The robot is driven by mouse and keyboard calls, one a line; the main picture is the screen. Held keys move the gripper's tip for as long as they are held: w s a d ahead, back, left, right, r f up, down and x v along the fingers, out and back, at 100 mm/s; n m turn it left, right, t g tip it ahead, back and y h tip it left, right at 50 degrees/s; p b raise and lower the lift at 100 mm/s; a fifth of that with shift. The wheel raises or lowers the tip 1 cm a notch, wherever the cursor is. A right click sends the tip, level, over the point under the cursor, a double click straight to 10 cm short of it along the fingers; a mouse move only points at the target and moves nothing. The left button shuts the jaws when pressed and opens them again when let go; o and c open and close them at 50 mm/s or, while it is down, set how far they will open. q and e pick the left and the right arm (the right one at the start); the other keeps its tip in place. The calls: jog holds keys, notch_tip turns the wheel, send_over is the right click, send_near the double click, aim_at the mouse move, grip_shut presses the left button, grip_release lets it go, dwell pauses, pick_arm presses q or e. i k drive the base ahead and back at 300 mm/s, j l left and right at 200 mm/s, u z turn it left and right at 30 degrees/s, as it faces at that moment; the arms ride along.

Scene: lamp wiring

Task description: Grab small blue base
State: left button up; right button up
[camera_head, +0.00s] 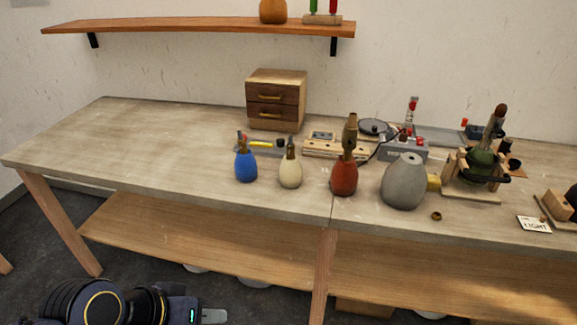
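The small blue base (245,167) is a rounded blue bottle-like body with a narrow top. It stands upright near the front edge of the workbench, leftmost in a row of bases. A cream base (290,175) stands just right of it, then a dark red base (344,178) with a tall brass-coloured top. My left gripper (213,316) shows at the bottom edge, below the bench and well apart from the blue base. Only a grey finger part shows, so its opening cannot be told. My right gripper is not in view.
The workbench (110,140) is clear on its left side. A large grey base (404,182) stands right of the red one. A two-drawer wooden box (276,99) stands behind the blue base. A lower shelf (180,237) runs under the bench top, whose front edge lies above my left gripper.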

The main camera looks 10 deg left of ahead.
aim_at(245, 166)
jog(key=i+j+u, duration=0.15)
jog(key=u, duration=0.15)
jog(key=i+u, duration=0.3)
jog(key=i+j+u, duration=0.1)
jog(key=i+u, duration=0.15)
jog(key=i, duration=0.2)
jog(key=i+u, duration=0.3)
jog(key=i, duration=0.15)
